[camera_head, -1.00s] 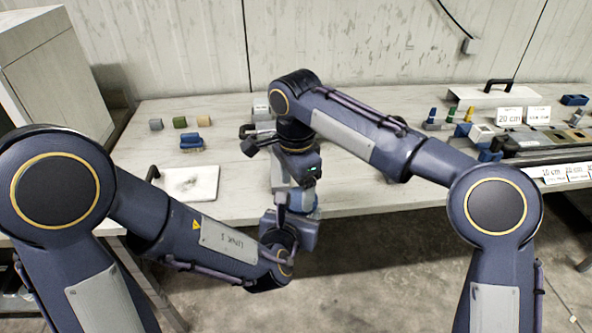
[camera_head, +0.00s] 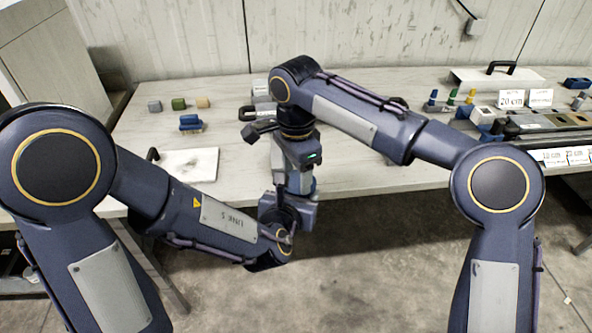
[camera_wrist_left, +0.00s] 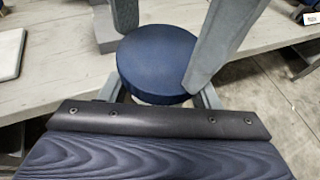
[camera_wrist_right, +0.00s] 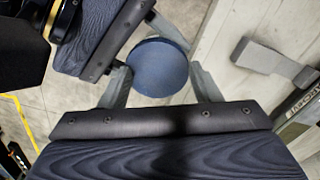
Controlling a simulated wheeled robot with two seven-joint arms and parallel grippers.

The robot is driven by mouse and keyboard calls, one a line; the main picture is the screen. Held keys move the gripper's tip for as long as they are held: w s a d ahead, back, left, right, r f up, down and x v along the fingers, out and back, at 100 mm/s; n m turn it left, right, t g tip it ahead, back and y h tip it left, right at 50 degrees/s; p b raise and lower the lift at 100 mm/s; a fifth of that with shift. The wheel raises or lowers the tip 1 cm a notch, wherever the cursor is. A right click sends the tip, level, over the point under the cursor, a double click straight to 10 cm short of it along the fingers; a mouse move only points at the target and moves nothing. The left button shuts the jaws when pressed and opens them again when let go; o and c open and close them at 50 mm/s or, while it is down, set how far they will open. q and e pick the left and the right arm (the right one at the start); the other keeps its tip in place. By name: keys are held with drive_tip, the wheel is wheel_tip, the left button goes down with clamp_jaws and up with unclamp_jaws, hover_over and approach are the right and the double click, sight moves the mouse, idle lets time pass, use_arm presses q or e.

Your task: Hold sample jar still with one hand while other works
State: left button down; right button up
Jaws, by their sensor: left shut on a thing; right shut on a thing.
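A round dark blue lid or cap, which I take as the top of the sample jar, shows in the left wrist view (camera_wrist_left: 157,62) and in the right wrist view (camera_wrist_right: 158,68). My left gripper (camera_wrist_left: 158,88) is shut on the jar, its grey fingers at both sides under the blue top. My right gripper (camera_wrist_right: 160,80) is also shut on it, coming from above in the head view. Its long grey fingers flank the jar in the left wrist view. In the head view the jar is mostly hidden among the two grippers, in front of the table edge.
A long pale table (camera_head: 355,95) spans the back. On it are a white board (camera_head: 187,163), small blocks (camera_head: 179,104), a blue item (camera_head: 190,122), and, right, labelled cards (camera_head: 510,98) and a long tray (camera_head: 545,125). Bare floor (camera_head: 400,270) lies in front.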

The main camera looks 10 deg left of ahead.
drive_tip(key=shift+w+f, duration=0.3)
drive_tip(key=shift+f, duration=0.15)
drive_tip(key=n, duration=0.5)
drive_tip(key=shift+s, duration=0.25)
drive_tip(key=shift+c, duration=0.8)
drive_tip(key=n, duration=0.5)
drive_tip(key=shift+s, duration=0.15)
drive_tip(key=shift+c, duration=0.3)
drive_tip(key=n, duration=0.3)
drive_tip(key=shift+s+n, duration=0.15)
drive_tip(key=shift+n, duration=0.15)
drive_tip(key=shift+c, duration=0.2)
